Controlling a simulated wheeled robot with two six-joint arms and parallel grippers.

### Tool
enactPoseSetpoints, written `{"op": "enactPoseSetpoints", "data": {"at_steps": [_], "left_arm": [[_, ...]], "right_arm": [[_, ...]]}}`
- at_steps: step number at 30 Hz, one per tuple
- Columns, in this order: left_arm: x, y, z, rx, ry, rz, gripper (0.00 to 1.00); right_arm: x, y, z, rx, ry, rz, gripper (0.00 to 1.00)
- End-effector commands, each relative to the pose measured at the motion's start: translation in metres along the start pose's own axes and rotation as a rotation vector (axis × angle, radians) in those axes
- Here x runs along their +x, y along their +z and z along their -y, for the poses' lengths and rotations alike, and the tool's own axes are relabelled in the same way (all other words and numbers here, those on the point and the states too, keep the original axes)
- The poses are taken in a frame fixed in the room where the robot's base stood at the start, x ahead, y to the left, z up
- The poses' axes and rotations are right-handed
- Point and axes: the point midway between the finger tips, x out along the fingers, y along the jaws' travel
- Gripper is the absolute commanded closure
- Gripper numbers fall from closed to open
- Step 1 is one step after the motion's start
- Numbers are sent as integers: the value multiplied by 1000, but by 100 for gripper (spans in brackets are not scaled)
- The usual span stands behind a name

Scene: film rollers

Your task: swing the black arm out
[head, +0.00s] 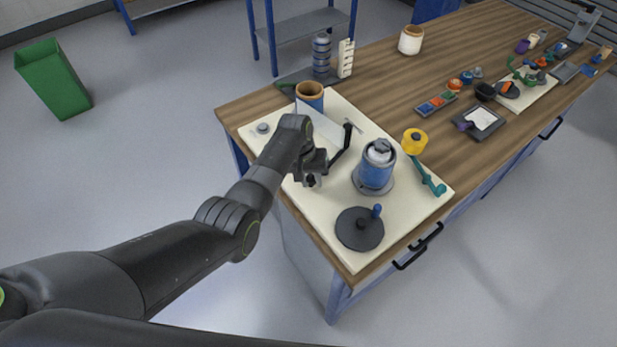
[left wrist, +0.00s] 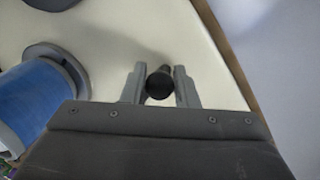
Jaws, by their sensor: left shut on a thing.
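The black arm (head: 342,149) stands on the cream board near the table's left end. It runs from a black post toward my left gripper (head: 312,181), which partly hides its near end. In the left wrist view, the two fingers of my left gripper (left wrist: 160,87) are shut on a round black knob (left wrist: 159,85), which appears to be the black arm's handle. A blue roller (head: 375,170) with grey ends stands upright just right of the gripper, apart from it. It also shows at the left of the left wrist view (left wrist: 30,105). My right gripper is not in view.
The cream board (head: 302,213) also carries a dark disc with a blue knob (head: 360,229), a teal arm (head: 428,176) beside a yellow roller (head: 414,141), and a brown-topped blue cylinder (head: 310,95). A white upright panel stands behind the gripper. More items lie farther right.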

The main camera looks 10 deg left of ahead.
Motion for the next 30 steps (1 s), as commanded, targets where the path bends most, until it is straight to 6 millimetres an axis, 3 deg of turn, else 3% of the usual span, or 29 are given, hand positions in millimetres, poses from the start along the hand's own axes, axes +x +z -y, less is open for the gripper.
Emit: {"op": "enactPoseSetpoints", "data": {"at_steps": [8, 9, 13, 23, 30], "left_arm": [[-1, -1, -1, -2, 3, -3, 100], [-1, -1, -1, -2, 3, -3, 72], [0, 0, -1, -1, 3, -2, 55], [-2, 0, -1, -1, 2, -2, 54], [-25, -1, -1, -1, 3, -5, 54]], "right_arm": [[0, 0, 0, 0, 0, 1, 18], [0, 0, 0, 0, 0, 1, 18], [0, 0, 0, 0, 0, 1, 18], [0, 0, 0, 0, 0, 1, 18], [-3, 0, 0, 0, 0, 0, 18]]}}
